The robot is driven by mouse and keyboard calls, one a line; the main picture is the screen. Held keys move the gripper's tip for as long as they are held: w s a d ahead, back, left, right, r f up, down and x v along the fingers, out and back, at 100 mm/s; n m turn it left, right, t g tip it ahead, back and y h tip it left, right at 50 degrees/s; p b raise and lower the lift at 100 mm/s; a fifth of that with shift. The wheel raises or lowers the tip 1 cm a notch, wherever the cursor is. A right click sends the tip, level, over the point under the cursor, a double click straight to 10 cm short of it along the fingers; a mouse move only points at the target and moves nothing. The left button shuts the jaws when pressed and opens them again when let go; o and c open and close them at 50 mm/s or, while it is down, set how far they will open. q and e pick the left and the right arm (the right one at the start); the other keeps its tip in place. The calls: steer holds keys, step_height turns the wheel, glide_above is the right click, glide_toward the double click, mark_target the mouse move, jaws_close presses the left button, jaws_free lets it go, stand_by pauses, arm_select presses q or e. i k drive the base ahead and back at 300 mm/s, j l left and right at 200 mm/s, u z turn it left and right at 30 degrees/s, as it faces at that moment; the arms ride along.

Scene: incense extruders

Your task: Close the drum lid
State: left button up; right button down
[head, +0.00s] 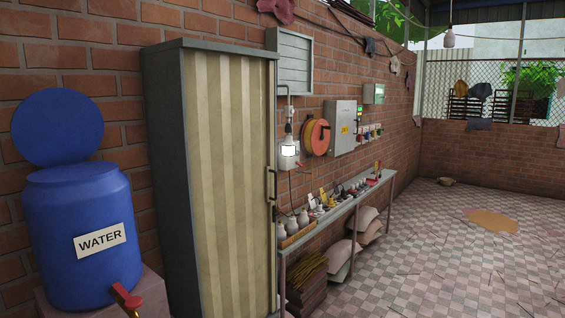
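A blue water drum (82,225) with a white WATER label (100,240) stands at the left of the head view. Its round blue lid (63,127) is raised upright behind the drum top, near the brick wall, so it stands open. The drum's upper rim (75,174) shows below the lid. A red tap (126,298) sticks out low at the front of the drum. Neither of my grippers is in the head view.
A tall striped cabinet (232,185) stands right of the drum. A narrow shelf (345,210) with small items runs along the brick wall, with sacks (341,255) below. The drum rests on a pinkish block (152,292). The tiled floor (430,255) at right is mostly clear.

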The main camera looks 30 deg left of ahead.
mark_target(53, 126)
steer(key=i+u, duration=0.2)
steer(key=i, duration=0.5)
steer(key=i+l+u, duration=0.25)
steer(key=i, duration=0.45)
